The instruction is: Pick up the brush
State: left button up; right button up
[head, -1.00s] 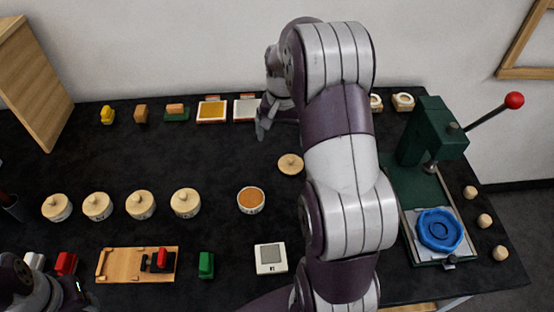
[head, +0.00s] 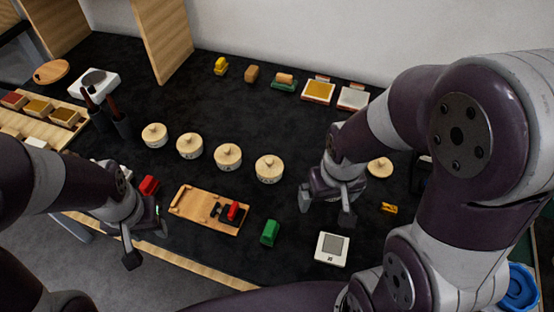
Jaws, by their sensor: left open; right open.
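No brush can be made out for certain. Two tools with dark reddish handles stand at the left, one handle (head: 112,103) rising from a dark holder (head: 123,125); their lower ends are hidden, so I cannot tell whether one is a brush. My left gripper (head: 147,243) is open and empty, over the table's front edge, in front of and right of the holder. My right gripper (head: 327,208) is open, with its fingers pointing down, above the table behind the white scale (head: 332,249). It is far from the holder.
Several lidded pots (head: 228,157) stand in a row mid-table. A wooden board (head: 208,209) with a red-handled tool and a green block (head: 270,232) lie in front. A wooden panel (head: 164,40) stands at the back. A compartment tray (head: 40,109) is at far left.

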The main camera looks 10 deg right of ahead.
aim_at(269, 233)
jog(key=z, duration=1.55)
jog(key=u, duration=1.2)
jog(key=j+z, duration=0.1)
jog(key=j, duration=0.5)
jog(key=k+j+z, duration=0.15)
jog(key=j, duration=0.45)
jog(key=i+j, duration=0.05)
